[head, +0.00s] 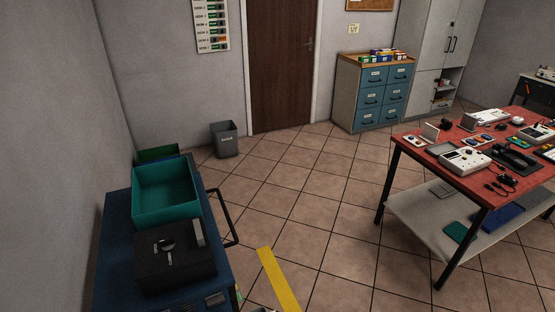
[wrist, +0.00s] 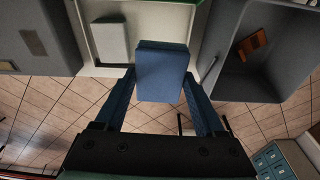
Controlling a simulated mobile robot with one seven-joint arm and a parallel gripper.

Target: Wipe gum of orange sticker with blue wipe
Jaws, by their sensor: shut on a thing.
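My gripper (wrist: 160,88) is shut on a blue, flat-faced block-like piece, which looks like the blue wipe (wrist: 162,72). The wipe sits between the two fingers, in front of a pale tray. An orange-brown flat piece (wrist: 252,43) lies inside the grey bin at the right of the wrist view; I cannot tell whether it is the orange sticker. No gum can be made out. My gripper does not show clearly in the head view.
In the head view, a blue cart (head: 118,225) carries a teal bin (head: 190,214) and black box (head: 150,275). Open floor separates it from the red-topped table (head: 415,137).

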